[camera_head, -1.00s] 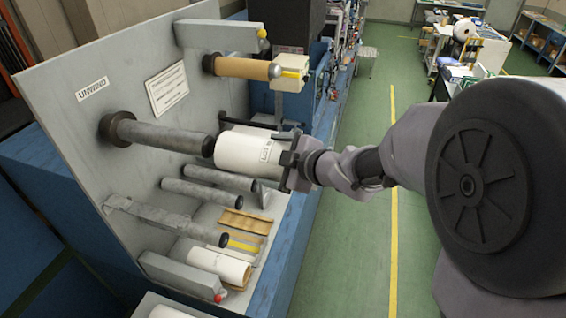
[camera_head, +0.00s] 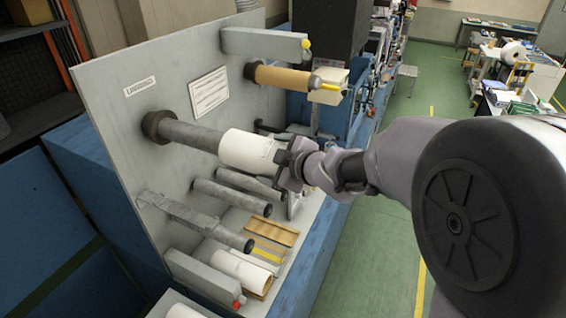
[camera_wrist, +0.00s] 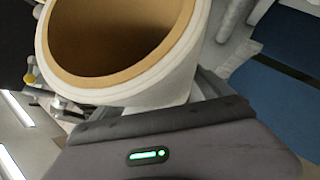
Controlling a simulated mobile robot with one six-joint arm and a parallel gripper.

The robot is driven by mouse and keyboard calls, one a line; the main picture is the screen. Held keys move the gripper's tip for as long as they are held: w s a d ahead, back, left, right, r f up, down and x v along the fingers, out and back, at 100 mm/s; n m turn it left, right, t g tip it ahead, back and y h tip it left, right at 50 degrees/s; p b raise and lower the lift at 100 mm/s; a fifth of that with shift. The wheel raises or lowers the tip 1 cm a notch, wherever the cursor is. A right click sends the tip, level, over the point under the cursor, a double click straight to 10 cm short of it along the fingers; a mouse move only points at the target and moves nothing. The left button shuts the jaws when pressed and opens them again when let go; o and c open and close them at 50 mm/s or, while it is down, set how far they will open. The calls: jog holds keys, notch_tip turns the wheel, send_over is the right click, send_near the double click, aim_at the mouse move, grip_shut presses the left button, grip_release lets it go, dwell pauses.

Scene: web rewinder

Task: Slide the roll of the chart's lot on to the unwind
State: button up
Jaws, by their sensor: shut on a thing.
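The unwind shaft (camera_head: 190,135) is a grey bar sticking out from the grey panel beside an UNWIND label (camera_head: 140,86). My gripper (camera_head: 284,160) is shut on a white roll (camera_head: 245,149) at its outer end. The roll is in line with the shaft, and its inner end covers the shaft's dark tip, so it appears to be around the shaft's end. How far the shaft reaches inside is hidden. In the wrist view the roll (camera_wrist: 180,85) shows its brown core, open and dark inside. The roll's lot print is too small to read now. A white chart (camera_head: 209,92) is on the panel, its text unreadable.
A brown-cored shaft (camera_head: 283,77) sits above right, under a grey bar (camera_head: 262,44). Grey rollers (camera_head: 230,195) lie below the held roll. Another white roll (camera_head: 241,270) lies on the machine's bed. Green floor is open to the right.

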aim_at(246, 153)
jog(key=shift+w+a+r, duration=0.1)
jog(key=shift+w+a, duration=0.35)
jog(key=shift+a, duration=0.8)
jog(key=shift+w+a+f, duration=0.1)
jog(key=shift+w+a, duration=0.4)
jog(key=shift+a, duration=0.75)
jog(key=shift+w+a+r, duration=0.1)
jog(key=shift+w+a, duration=0.35)
jog(key=shift+a, duration=0.8)
jog(key=shift+f+b, duration=0.25)
jog(key=shift+b, duration=0.1)
jog(key=o, duration=1.8)
jog(key=shift+s, duration=0.1)
jog(key=shift+d, duration=0.15)
jog(key=shift+s+d+p, duration=0.35)
jog(key=shift+s+d, duration=0.4)
jog(key=shift+d, duration=1.25)
jog(key=shift+s+d+p, duration=0.3)
jog(key=shift+s+d, duration=0.4)
jog(key=shift+d, duration=1.35)
jog(key=shift+s+d+p, duration=0.35)
jog(key=shift+s+d, duration=0.4)
jog(key=shift+d, duration=1.25)
jog(key=shift+f, duration=0.1)
